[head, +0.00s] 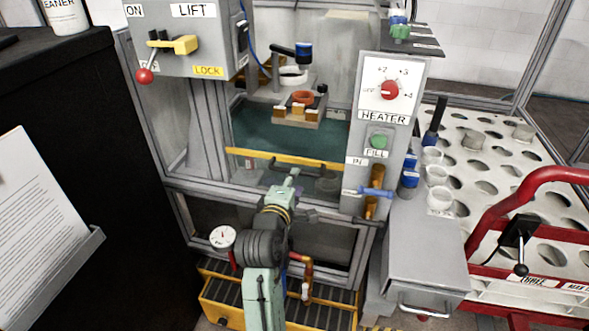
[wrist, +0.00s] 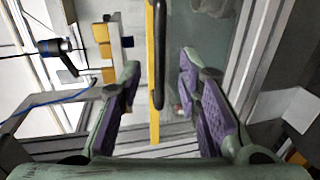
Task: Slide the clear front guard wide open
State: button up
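The clear front guard has a yellow edge strip (head: 250,154) running across the front of the grey machine, low in its opening. A dark bar handle (head: 318,165) lies along this strip. My gripper (head: 295,177) is in front of the handle, and the arm hides part of the area below. In the wrist view, my gripper (wrist: 160,78) is open, its two purple-padded fingers well apart. The dark handle (wrist: 159,60) and the yellow strip (wrist: 152,122) show in the gap between them, with neither finger visibly touching them. The clear pane is hard to make out.
The lift box (head: 190,45) is at the upper left and the heater panel (head: 388,130) at the right. A blue-handled valve (head: 375,192) projects near my gripper. A red-railed cart (head: 500,210) stands right.

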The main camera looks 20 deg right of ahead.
jog(key=x, duration=0.6)
jog(key=shift+p, duration=0.3)
jog(key=shift+c, duration=0.2)
grip_shut()
dwell(0.3)
